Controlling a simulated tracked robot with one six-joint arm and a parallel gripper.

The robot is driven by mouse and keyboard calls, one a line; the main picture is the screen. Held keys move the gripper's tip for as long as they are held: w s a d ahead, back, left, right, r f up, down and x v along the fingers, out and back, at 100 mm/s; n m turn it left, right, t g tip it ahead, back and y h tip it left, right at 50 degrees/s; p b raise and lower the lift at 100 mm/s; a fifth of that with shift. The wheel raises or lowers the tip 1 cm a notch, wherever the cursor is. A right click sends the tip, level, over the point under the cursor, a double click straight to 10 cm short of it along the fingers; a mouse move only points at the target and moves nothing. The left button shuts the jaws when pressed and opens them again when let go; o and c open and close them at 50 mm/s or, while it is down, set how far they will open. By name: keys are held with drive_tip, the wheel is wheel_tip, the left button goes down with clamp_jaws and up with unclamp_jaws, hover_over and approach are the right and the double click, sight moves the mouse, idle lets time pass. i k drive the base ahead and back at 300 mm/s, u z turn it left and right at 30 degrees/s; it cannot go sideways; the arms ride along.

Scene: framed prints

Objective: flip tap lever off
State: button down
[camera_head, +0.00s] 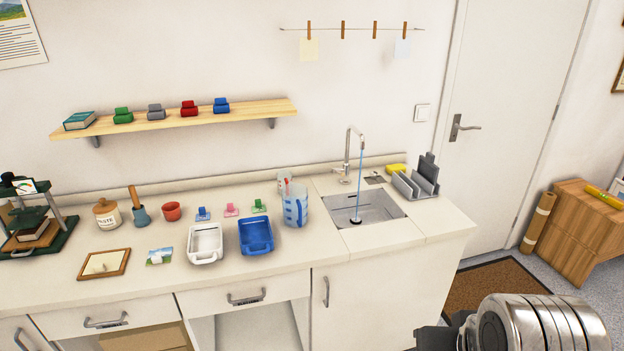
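The tap (349,150) stands at the back edge of the sink (385,212), its spout curving over the basin. A thin blue stream of water (360,185) runs from the spout down to the drain, so the tap is on. The lever is small at the tap's base (343,172); its exact position is too small to tell. A silver, ringed part of my arm is at the bottom right, with a dark part beside it cut off by the lower edge. My gripper's fingers are not visible, and the arm is well apart from the tap.
A grey rack (417,180) and yellow sponge (397,169) stand right of the sink. A measuring jug (295,206), a blue tray (256,236) and a white tray (205,243) stand left of it. The counter front right of the trays is clear.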

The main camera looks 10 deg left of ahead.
sight(334, 170)
drive_tip(key=u, duration=0.65)
drive_tip(key=i, duration=0.85)
drive_tip(key=u, duration=0.6)
